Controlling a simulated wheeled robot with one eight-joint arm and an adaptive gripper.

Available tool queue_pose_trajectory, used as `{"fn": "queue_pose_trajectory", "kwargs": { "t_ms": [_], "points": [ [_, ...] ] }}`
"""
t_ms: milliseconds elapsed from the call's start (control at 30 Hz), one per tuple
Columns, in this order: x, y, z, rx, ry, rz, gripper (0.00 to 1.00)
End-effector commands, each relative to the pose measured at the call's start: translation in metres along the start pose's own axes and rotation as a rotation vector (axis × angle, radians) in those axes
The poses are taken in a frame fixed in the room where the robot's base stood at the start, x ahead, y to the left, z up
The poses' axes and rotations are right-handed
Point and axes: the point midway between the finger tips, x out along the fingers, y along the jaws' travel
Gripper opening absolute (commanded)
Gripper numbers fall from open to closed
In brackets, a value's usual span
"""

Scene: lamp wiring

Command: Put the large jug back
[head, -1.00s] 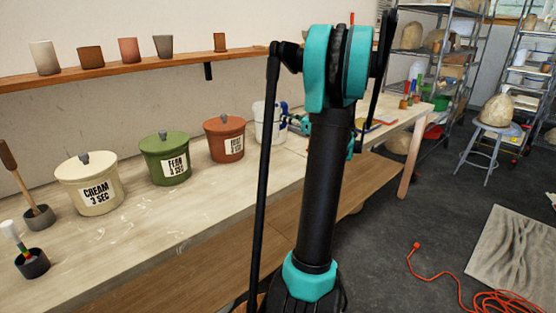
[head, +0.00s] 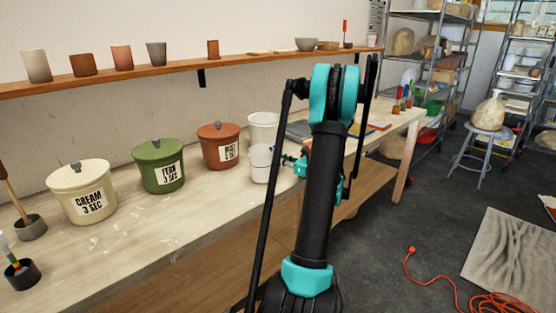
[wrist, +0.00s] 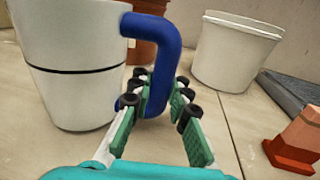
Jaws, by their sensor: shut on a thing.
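The large jug is white with a dark line around it and a thick blue handle. It stands upright at the left of the wrist view (wrist: 75,75) and shows in the head view (head: 261,165), just in front of a white bucket. My gripper (wrist: 158,98) is shut on the blue handle, with its fingers on both sides of the lower part. In the head view my gripper (head: 288,161) is at the jug's right side, partly hidden by my arm. The jug's base is at or close to the table top; I cannot tell whether it touches.
The white bucket (wrist: 234,52) stands behind the jug. A red-brown canister (head: 218,146), a green one (head: 160,166) and a cream one (head: 82,190) stand leftward along the table (head: 185,225). The front strip of the table is clear. A shelf (head: 120,73) runs above.

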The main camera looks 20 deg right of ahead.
Motion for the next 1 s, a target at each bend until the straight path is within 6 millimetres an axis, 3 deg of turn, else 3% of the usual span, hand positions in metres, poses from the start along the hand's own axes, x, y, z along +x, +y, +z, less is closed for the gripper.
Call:
{"fn": "queue_pose_trajectory", "kwargs": {
  "t_ms": [367, 400, 600, 1000],
  "points": [
    [-0.0001, 0.0000, -0.0056, 0.000, 0.000, 0.000, 0.00],
    [-0.0001, 0.0000, -0.0063, 0.000, 0.000, 0.000, 0.15],
    [-0.0001, 0.0001, -0.0059, 0.000, 0.000, 0.000, 0.38],
    [-0.0048, -0.0004, -0.0031, 0.000, 0.000, -0.002, 0.38]
  ]
}}
